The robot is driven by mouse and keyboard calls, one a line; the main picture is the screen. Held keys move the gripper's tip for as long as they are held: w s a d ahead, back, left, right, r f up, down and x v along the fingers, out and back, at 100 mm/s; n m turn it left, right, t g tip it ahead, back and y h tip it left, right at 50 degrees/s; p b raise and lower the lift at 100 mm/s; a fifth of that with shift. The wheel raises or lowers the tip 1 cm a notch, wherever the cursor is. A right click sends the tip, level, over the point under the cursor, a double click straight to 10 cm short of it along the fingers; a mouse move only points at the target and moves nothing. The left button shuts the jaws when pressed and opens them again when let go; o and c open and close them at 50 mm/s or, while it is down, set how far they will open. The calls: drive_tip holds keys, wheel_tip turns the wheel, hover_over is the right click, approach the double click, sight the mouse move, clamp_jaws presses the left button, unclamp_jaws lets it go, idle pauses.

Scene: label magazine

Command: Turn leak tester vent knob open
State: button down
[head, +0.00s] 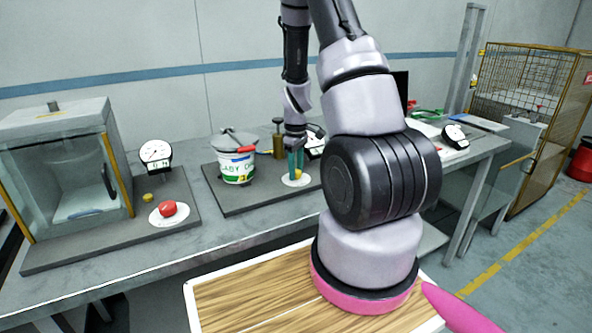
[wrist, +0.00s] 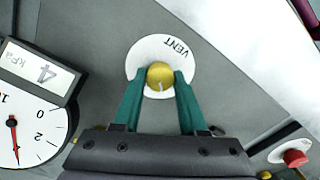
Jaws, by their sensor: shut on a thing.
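The vent knob is yellow and round (wrist: 160,75), with a small mark near its edge. It sits on a white disc (wrist: 143,57) lettered VENT, on the grey base plate. In the wrist view my gripper's teal fingers (wrist: 159,88) are closed on the knob, one on each side. In the head view my gripper (head: 297,163) points down at the white disc (head: 294,182), and the knob is mostly hidden between the fingers. A dial gauge (wrist: 30,122) marked kPa stands beside it in the wrist view.
Left of my gripper stand a white tub (head: 237,167) and a brass-coloured part (head: 278,140). Further left are a red button (head: 168,209), another gauge (head: 156,154) and a clear-fronted chamber (head: 72,170). A wood-topped surface (head: 250,300) is in front. Another gauge (head: 455,136) stands at right.

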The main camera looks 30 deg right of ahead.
drive_tip(key=m, duration=0.8)
drive_tip(key=shift+m, duration=0.3)
drive_tip(key=m, duration=0.4)
drive_tip(key=shift+m, duration=2.1)
drive_tip(key=shift+c, duration=2.2)
unclamp_jaws()
wheel_tip(320, 180, up, 11)
